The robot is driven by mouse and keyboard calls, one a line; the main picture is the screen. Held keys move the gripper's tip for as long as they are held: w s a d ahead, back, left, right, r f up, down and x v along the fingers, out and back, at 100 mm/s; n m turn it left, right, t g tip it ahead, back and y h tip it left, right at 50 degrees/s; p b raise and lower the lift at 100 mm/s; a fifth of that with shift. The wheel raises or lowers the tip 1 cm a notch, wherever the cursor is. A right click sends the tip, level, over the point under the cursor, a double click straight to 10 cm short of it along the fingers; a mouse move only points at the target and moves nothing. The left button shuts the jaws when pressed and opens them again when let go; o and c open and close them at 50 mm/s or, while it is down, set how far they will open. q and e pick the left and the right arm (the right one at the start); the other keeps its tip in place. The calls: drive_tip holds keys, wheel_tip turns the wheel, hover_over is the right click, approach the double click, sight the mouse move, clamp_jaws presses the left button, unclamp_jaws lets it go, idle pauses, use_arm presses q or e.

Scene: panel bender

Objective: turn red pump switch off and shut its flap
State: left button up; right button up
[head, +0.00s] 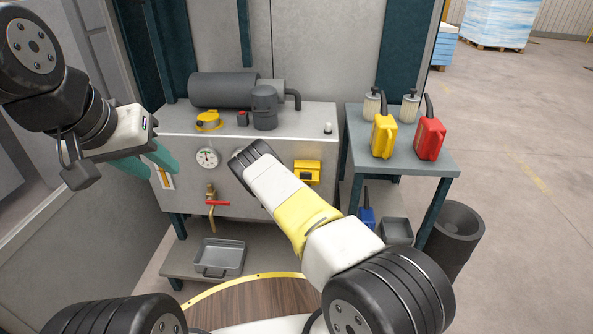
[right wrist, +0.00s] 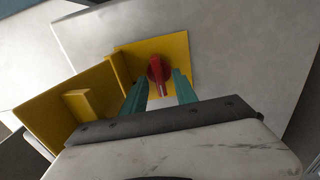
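In the right wrist view, the red pump switch (right wrist: 157,70) is a knob on a yellow plate (right wrist: 178,48), with its pale-marked end toward my gripper. Its yellow flap (right wrist: 62,108), with a small raised grip, stands open to the left. My right gripper (right wrist: 161,87) has its teal fingers apart, one on each side of the switch's near end; I cannot tell whether they touch it. My left gripper (head: 157,161) is open and empty, in front of the tank's left end.
The grey tank (head: 240,200) carries a gauge (head: 207,158), a red-handled tap (head: 213,203) and a yellow box (head: 306,172). A tray (head: 220,258) sits below. The side table (head: 420,160) holds yellow (head: 384,135) and red (head: 429,138) cans.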

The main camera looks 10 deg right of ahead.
drive_tip(key=v, duration=0.7)
drive_tip(key=shift+s, duration=0.4)
drive_tip(key=shift+s+a, duration=0.1)
drive_tip(key=shift+a, duration=0.05)
